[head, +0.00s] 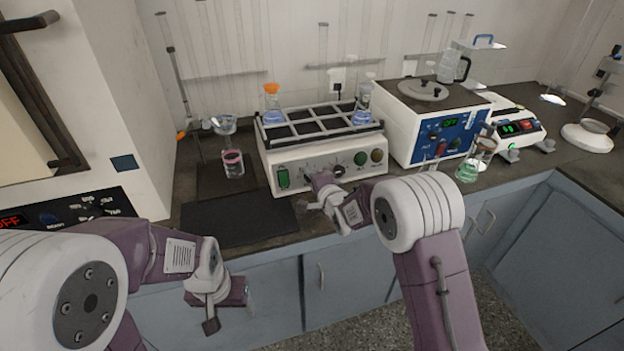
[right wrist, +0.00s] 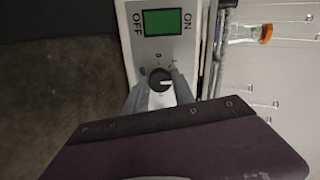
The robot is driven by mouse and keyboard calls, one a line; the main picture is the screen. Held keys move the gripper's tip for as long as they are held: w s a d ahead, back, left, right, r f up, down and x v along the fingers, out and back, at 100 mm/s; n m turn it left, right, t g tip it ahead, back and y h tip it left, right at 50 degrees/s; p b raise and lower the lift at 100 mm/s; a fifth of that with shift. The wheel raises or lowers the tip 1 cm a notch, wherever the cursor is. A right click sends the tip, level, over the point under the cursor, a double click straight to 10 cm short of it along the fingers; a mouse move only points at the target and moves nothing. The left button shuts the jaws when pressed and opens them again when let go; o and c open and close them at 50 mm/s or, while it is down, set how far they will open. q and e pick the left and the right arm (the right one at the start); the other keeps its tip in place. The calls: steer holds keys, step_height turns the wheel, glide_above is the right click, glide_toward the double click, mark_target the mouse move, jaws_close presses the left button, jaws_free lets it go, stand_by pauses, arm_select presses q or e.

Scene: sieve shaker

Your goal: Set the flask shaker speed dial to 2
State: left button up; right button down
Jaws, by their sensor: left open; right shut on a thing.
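The flask shaker (head: 275,158) is a cream box on the bench with a rack of flasks on top. Its front has a green power switch (head: 283,178), which also shows in the right wrist view (right wrist: 162,22) between ON and OFF. My right gripper (head: 315,190) is at the panel, its fingers shut on the dark speed dial (right wrist: 160,80) beside that switch. The dial has a white pointer mark; the small scale marks around it are too blurred to read. The gripper hides most of this dial in the head view. My left gripper (head: 230,308) is open and empty, low before the cabinets.
Another black knob (head: 338,171) and green and red buttons (head: 368,156) are right of the held dial. A dark mat (head: 238,221) and a beaker (head: 233,164) are to the left. A blue-panelled bath (head: 448,133) and a flask of green liquid (head: 467,172) are to the right.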

stand_by(0.5)
steer(key=c, duration=1.1)
jaws_free()
steer(key=shift+o, duration=0.2)
steer(key=shift+d, duration=0.1)
steer(key=v, duration=0.9)
